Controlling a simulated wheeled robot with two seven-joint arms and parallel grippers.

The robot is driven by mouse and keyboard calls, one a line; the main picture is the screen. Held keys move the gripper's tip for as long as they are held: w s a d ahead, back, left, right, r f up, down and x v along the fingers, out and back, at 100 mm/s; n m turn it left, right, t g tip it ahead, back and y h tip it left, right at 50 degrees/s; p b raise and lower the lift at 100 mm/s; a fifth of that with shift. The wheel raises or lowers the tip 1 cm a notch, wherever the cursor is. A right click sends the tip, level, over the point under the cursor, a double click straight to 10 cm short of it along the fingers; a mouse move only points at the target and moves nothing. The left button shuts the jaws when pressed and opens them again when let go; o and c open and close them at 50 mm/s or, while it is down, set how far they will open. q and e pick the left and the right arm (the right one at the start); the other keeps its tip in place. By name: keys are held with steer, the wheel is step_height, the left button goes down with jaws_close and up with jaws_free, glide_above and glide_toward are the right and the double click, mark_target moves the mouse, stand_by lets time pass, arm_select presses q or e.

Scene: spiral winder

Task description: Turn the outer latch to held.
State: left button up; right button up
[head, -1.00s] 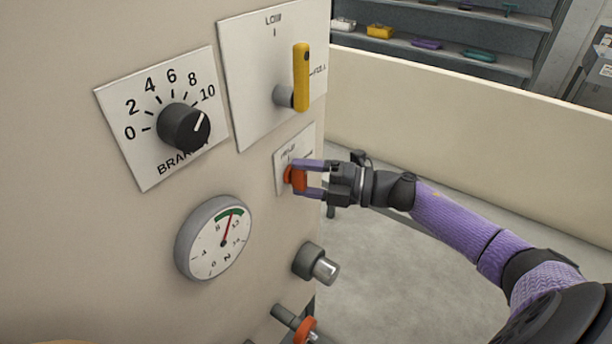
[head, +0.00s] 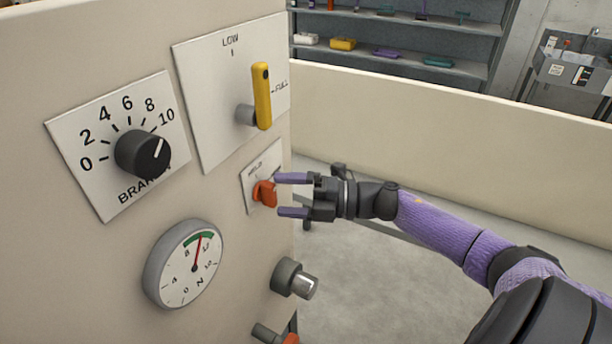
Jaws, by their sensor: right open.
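The outer latch is a small orange knob (head: 265,193) on a white label plate (head: 248,178) on the machine's panel, below the yellow lever. The plate's upper word seems to read "HELD"; the other marking is hidden or too small to read. My right gripper (head: 284,195) is just right of the knob, with its purple fingers spread and pointing left at it. The fingers are open, and their tips look clear of the knob or barely beside it. My left gripper is not in view.
A yellow lever (head: 262,96) stands upright above the latch. A black brake dial (head: 142,154) and a round gauge (head: 184,264) are to the left. A metal-tipped cylinder (head: 294,279) sticks out below. A cream low wall (head: 450,135) runs behind my arm.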

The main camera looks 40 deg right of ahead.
steer(key=v, duration=0.7)
steer(key=shift+s+d+p, duration=0.25)
steer(key=shift+p, duration=0.05)
steer(key=shift+r, duration=0.1)
steer(key=s+d+f+m+h+b, duration=0.1)
steer(key=s+d+f+m+h, duration=0.15)
steer(key=f+m+h, duration=0.75)
steer(key=s+d+f+m+h, duration=0.2)
steer(key=s+f+m, duration=0.35)
steer(key=f, duration=1.05)
steer(key=s+a+f+m+g, duration=0.4)
steer(key=s+a+f+g, duration=0.2)
steer(key=s+a+f, duration=0.3)
steer(key=s+a+f+m+g+h+b, duration=0.1)
steer(key=s+a+f+m+g, duration=0.4)
steer(key=s+a+f, duration=0.4)
steer(key=s+f+g, duration=0.1)
steer(key=s, duration=0.4)
steer(key=shift+s+a, duration=0.25)
steer(key=shift+s, duration=0.1)
